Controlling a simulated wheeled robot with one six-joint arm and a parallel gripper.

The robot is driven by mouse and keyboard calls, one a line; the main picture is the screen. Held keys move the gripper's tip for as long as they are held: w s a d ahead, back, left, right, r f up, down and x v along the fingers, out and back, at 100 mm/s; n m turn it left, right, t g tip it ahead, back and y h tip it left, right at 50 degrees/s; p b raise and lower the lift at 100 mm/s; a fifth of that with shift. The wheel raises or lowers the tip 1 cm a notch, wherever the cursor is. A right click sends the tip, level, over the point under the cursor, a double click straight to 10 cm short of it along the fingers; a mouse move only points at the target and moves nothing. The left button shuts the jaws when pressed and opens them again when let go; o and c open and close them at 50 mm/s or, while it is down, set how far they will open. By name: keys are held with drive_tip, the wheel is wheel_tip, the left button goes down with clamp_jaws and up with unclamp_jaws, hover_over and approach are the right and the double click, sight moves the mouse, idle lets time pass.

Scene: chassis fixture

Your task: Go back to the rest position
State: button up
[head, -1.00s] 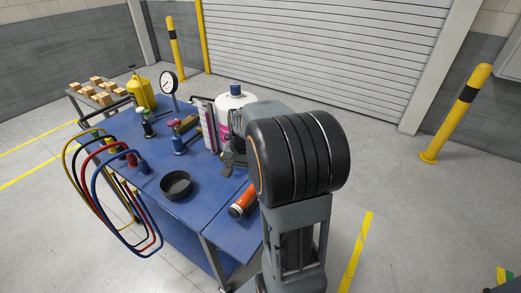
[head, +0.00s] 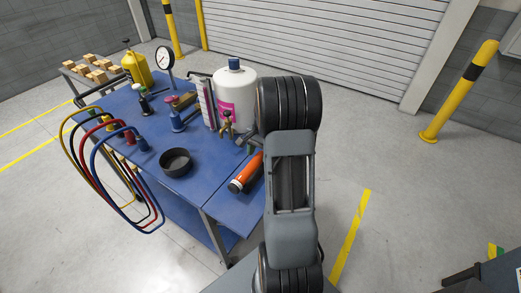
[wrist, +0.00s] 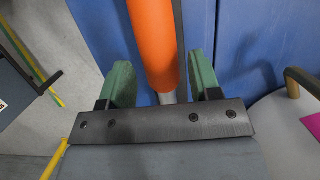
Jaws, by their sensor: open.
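My gripper (wrist: 163,78) is open, with its two green fingers apart. In the wrist view an orange cylinder (wrist: 153,38) shows between the fingers, with a gap on each side; I cannot tell how far below the fingertips it lies. My gripper (head: 249,143) is mostly hidden there behind my arm, just beyond the cylinder.
A white tank (head: 235,92) with a brass valve stands close beyond my gripper. A black bowl (head: 176,162), coloured hoses (head: 95,165), a gauge (head: 164,57) and a yellow can (head: 137,68) are farther left.

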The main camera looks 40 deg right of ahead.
drive_tip(key=shift+b+x, duration=0.75)
drive_tip(key=shift+x, duration=0.9)
drive_tip(key=shift+c, duration=0.3)
clamp_jaws()
drive_tip(key=shift+r, duration=0.25)
drive_tip(key=shift+s+a+p+v, duration=0.1)
drive_tip(key=shift+a+p+v, duration=0.15)
drive_tip(key=shift+p+v, duration=0.75)
drive_tip(key=shift+s+a+p+v, duration=0.1)
drive_tip(key=shift+a+p+v, duration=0.15)
drive_tip(key=shift+p+v, duration=0.75)
drive_tip(key=shift+s+a+p+v, duration=0.1)
drive_tip(key=shift+a+p+v, duration=0.15)
drive_tip(key=shift+p+v, duration=0.75)
drive_tip(key=shift+w+d+r, duration=0.1)
drive_tip(key=shift+r, duration=0.45)
